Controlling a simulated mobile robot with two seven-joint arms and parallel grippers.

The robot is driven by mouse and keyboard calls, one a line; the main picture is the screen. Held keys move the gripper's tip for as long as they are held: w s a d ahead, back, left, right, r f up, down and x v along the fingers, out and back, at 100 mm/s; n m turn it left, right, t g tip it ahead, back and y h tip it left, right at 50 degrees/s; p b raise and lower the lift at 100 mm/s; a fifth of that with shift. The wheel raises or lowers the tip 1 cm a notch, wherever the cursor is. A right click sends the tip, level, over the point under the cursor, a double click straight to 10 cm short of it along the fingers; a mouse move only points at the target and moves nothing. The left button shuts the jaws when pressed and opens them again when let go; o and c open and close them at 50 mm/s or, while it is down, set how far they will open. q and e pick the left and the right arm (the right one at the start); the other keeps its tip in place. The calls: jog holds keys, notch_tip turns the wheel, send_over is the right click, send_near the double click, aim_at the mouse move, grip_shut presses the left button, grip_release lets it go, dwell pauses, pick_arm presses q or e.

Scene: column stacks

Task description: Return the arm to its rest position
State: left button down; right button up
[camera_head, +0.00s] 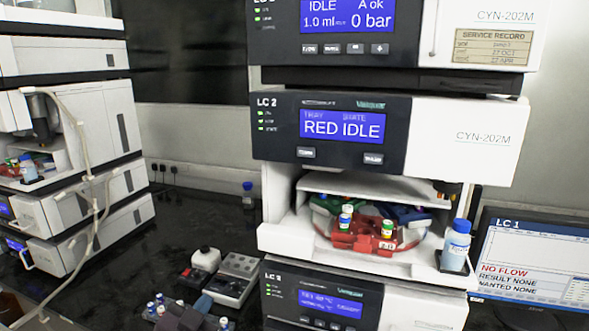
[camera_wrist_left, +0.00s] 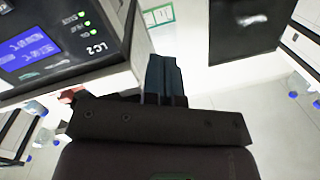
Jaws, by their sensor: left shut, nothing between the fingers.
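My left gripper (camera_head: 203,303) shows at the bottom of the head view, low in front of the bench and left of the lowest LC 2 module. In the left wrist view its dark fingers (camera_wrist_left: 163,78) are together, with nothing between them. The wrist view shows the lit LC2 panel (camera_wrist_left: 30,50) to the left of the fingers, apart from them. Most of the left arm is out of the head view. My right gripper is in neither view.
The LC 2 stack has an open bay with a red tray (camera_head: 362,238) holding vials. A blue-capped bottle (camera_head: 456,246) stands at its right edge. A grey device (camera_head: 233,279) and small vials (camera_head: 156,305) are close to the gripper. A monitor (camera_head: 530,262) stands right.

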pick_arm(q)
jog(key=s+a+f+n+g+y, duration=0.2)
jog(key=s+a+f, duration=0.3)
jog(key=s+f, duration=0.6)
jog(key=s+a+f+n+g+y, duration=0.1)
jog(key=s+a+f+n+g, duration=0.2)
jog(key=s+f, duration=0.8)
notch_tip(320, 180, down, 2)
jog(key=shift+a+n+g+y, duration=0.3)
jog(key=shift+a+n+y, duration=0.1)
jog(key=shift+a+n, duration=0.5)
jog(key=shift+a, duration=0.1)
